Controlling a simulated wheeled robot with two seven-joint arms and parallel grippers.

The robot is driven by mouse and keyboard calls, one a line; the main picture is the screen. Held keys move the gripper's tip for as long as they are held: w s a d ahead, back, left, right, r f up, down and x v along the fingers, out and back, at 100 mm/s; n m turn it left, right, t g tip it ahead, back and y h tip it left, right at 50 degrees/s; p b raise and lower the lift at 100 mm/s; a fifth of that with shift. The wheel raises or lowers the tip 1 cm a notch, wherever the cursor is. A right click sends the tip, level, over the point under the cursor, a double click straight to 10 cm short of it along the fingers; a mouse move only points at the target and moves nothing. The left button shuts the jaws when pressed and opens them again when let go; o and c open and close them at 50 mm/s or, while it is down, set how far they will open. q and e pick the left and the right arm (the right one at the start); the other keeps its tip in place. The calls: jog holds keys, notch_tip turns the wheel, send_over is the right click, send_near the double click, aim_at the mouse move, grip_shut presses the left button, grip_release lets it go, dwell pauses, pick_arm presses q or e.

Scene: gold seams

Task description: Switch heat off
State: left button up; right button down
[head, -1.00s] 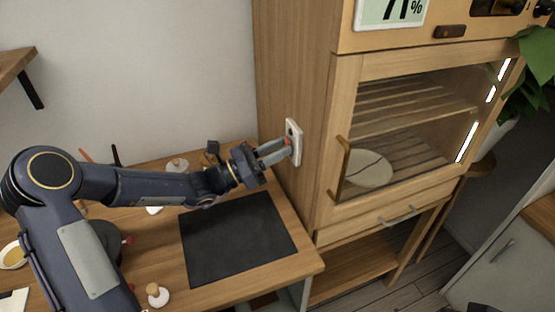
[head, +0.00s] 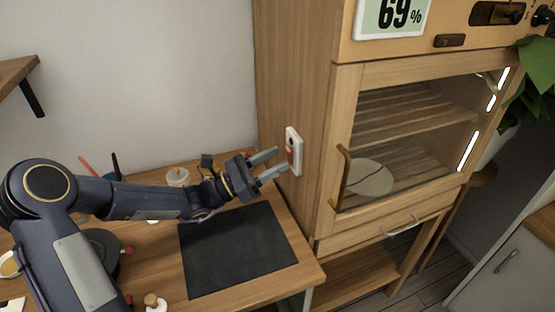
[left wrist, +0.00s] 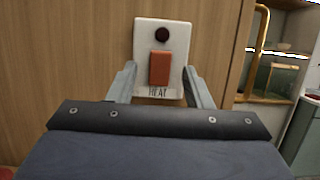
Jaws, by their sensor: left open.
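The heat switch plate (head: 298,142) is white and fixed to the wooden side wall of the cabinet. In the left wrist view the plate (left wrist: 145,38) carries a dark round dot (left wrist: 162,34) above an orange-red rocker (left wrist: 160,68), with the word HEAT below. My left gripper (head: 281,165) is open in front of the plate. In the left wrist view its fingers (left wrist: 162,82) stand on either side of the plate's lower part, with nothing between them but the view of the rocker. Whether the fingertips touch the plate cannot be told. My right gripper is not in view.
The wooden cabinet (head: 300,60) has a glass door with a plate (head: 368,178) inside and a display (head: 393,15) reading 69%. A black mat (head: 235,250) lies on the table below my gripper. A small knobbed item (head: 154,302) stands near the front.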

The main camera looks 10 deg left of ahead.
pick_arm(q)
jog(key=v, duration=0.6)
jog(key=shift+b, duration=0.3)
jog(key=shift+s, duration=0.1)
jog(key=s+d+m+g+y, duration=0.6)
jog(key=s+m+g, duration=0.4)
jog(key=s+m, duration=0.4)
jog(key=s+a+f+m+t+y, duration=0.1)
jog(key=s+a+m+y, duration=0.3)
jog(key=s, duration=0.2)
jog(key=s+a+f+m+t+y+p, duration=0.1)
jog(key=s+a+f+m+t+y, duration=0.1)
jog(key=s+a+m+y, duration=0.2)
jog(key=shift+s+f+m+t, duration=0.25)
jog(key=shift+s+m, duration=0.35)
jog(key=shift+s, duration=0.85)
jog(key=shift+a, duration=0.1)
